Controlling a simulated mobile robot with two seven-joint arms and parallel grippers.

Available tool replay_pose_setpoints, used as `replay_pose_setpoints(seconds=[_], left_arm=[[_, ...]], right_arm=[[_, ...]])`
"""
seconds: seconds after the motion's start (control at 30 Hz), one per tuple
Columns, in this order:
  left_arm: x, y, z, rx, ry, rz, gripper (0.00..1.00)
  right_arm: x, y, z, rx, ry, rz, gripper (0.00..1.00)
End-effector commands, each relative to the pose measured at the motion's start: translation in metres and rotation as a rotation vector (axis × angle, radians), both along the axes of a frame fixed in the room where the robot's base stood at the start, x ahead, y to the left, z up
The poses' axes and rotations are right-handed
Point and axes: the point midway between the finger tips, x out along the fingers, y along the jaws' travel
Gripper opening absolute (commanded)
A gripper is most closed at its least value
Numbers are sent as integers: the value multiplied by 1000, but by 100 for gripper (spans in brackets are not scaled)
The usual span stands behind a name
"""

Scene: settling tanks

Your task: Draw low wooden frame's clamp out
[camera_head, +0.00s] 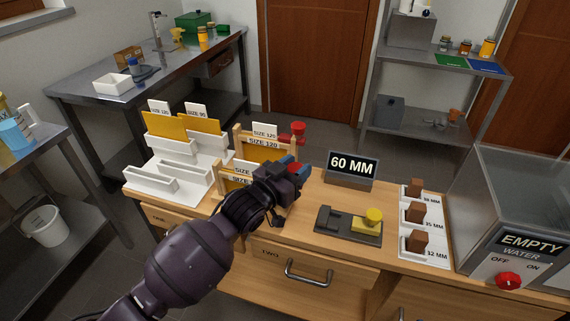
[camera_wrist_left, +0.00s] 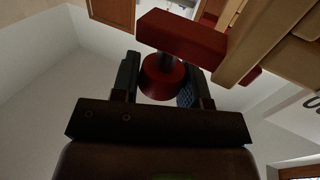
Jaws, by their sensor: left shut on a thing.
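The low wooden frame (camera_head: 221,184) stands at the front of the wooden bench, holding panels with "SIZE" cards, and is partly hidden by my left gripper (camera_head: 298,166). Its red clamp (camera_head: 288,159) shows only as a bit of red beside the fingers. In the left wrist view, my left gripper (camera_wrist_left: 160,82) is shut on the clamp's round red knob (camera_wrist_left: 162,77). A red clamp block (camera_wrist_left: 182,36) lies beyond the knob, beside the wooden frame bars (camera_wrist_left: 255,45). My right gripper is out of view.
A taller wooden frame (camera_head: 237,140) with its own red clamp (camera_head: 297,130) stands just behind. A white rack (camera_head: 170,175) is to the left. To the right are a "60 MM" sign (camera_head: 352,167), a dark gauge block (camera_head: 345,226) and a glass tank (camera_head: 515,200).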

Motion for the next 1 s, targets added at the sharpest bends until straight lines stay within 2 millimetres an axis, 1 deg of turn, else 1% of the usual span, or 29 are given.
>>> replay_pose_setpoints(seconds=[0.03, 0.13, 0.47, 0.5, 0.63, 0.8, 1.0], left_arm=[[-2, -7, 1, -2, 1, -1, 0], [-4, -13, 1, -1, 2, -1, 0], [-6, -16, 0, -1, 1, -3, 0], [-6, -16, 0, -1, 1, -4, 46], [-6, -16, 1, -1, 1, -3, 65], [-5, -15, 1, -1, 1, -2, 66], [-8, -11, 0, 1, 1, 0, 66]], right_arm=[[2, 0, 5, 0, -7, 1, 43], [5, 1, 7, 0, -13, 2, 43], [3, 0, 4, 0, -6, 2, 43], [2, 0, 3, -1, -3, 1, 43], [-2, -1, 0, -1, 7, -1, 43], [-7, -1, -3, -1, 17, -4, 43], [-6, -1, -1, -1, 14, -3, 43]])
